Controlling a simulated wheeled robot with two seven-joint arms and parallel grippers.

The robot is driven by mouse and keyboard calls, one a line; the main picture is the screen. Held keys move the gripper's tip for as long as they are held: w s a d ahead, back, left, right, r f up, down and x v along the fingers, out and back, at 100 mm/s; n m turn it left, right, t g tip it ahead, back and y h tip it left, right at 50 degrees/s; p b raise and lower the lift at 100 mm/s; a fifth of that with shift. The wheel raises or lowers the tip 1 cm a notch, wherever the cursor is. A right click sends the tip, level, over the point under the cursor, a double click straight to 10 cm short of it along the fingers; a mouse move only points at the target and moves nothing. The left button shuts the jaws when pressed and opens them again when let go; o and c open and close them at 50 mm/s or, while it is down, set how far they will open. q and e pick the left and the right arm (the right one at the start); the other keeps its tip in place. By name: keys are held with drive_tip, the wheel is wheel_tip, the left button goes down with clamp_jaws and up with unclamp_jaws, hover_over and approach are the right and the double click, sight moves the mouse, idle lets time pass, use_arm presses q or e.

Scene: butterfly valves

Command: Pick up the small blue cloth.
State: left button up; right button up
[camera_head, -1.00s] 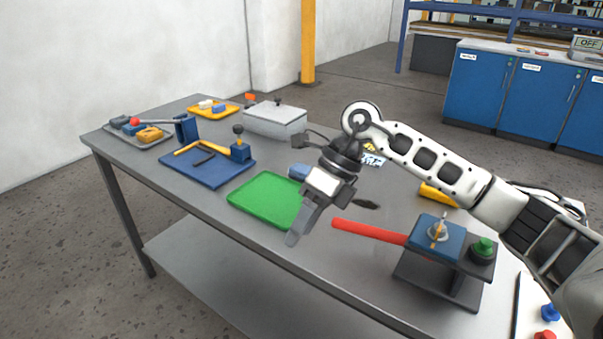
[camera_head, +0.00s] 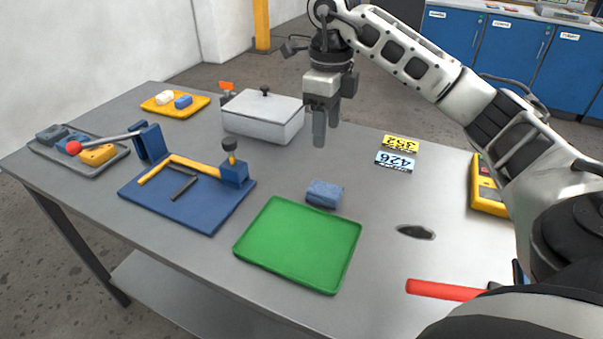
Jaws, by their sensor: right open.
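The small blue cloth (camera_head: 324,194) lies folded on the grey table, just beyond the far edge of the green tray (camera_head: 300,244). My right gripper (camera_head: 326,130) hangs above the table, pointing down, beyond and above the cloth. Its two fingers are apart with nothing between them. The cloth is fully visible and does not touch the gripper. My left gripper is not in view.
A grey lidded box (camera_head: 263,117) stands behind and left of the gripper. A blue board (camera_head: 188,190) with a yellow handle lies left of the green tray. Number plates (camera_head: 396,161), a yellow device (camera_head: 487,187) and a red bar (camera_head: 445,290) are at the right.

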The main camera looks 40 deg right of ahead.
drive_tip(key=b, duration=0.2)
hover_over(325, 189)
wheel_tip(325, 189, down, 5)
drive_tip(key=f, duration=0.4)
drive_tip(key=shift+s+f, duration=0.1)
drive_tip(key=shift+s, duration=0.1)
drive_tip(key=shift+f, duration=0.5)
drive_tip(key=f, duration=0.3)
drive_tip(key=f+p, duration=0.1)
drive_tip(key=f, duration=0.1)
drive_tip(key=shift+w+f, duration=0.1)
drive_tip(key=shift+w, duration=0.15)
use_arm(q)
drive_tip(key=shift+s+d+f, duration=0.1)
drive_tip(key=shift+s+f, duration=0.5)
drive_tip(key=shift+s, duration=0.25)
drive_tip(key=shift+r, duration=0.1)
use_arm(e)
drive_tip(key=c, duration=0.7)
